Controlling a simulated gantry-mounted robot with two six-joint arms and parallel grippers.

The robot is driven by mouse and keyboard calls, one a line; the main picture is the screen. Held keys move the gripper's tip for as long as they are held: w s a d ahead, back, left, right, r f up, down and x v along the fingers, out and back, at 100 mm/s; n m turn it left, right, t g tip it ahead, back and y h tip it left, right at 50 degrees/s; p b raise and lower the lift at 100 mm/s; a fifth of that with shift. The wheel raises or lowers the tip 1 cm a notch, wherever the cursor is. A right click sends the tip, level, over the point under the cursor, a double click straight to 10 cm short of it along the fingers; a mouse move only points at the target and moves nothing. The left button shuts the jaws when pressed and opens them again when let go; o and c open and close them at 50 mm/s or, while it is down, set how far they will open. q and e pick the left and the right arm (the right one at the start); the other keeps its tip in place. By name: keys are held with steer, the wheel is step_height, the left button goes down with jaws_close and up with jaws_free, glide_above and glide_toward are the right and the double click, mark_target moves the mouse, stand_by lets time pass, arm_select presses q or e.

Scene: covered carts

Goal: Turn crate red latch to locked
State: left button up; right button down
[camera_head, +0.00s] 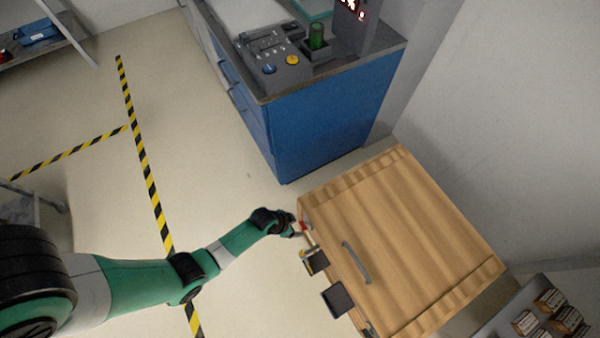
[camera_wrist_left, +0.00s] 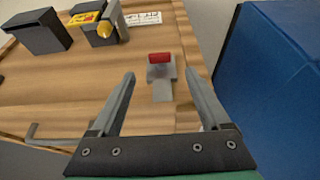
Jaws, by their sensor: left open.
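The wooden crate (camera_head: 400,235) stands on the floor at the lower right of the head view, with a grey handle (camera_head: 356,262) on its lid. Its red latch (camera_wrist_left: 159,58) shows in the left wrist view as a red knob on a grey metal plate on the wooden side. In the head view the red latch (camera_head: 304,226) is a small spot at the crate's upper left edge. My left gripper (camera_wrist_left: 161,80) is open, its fingers on either side of the latch plate in the picture; I see no contact. My right gripper is out of view.
A blue cabinet (camera_head: 325,125) with a control panel stands behind the crate. Open floor (camera_head: 235,185) lies to the left.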

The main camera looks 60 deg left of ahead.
mark_target(302, 225)
arm_select(q)
steer(key=b+x, duration=0.4)
steer(key=x, duration=0.3)
steer(key=shift+r, duration=0.1)
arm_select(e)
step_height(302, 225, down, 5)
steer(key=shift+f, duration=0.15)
arm_select(q)
steer(key=shift+c, duration=0.2)
jaws_close()
steer(key=shift+d, duration=0.1)
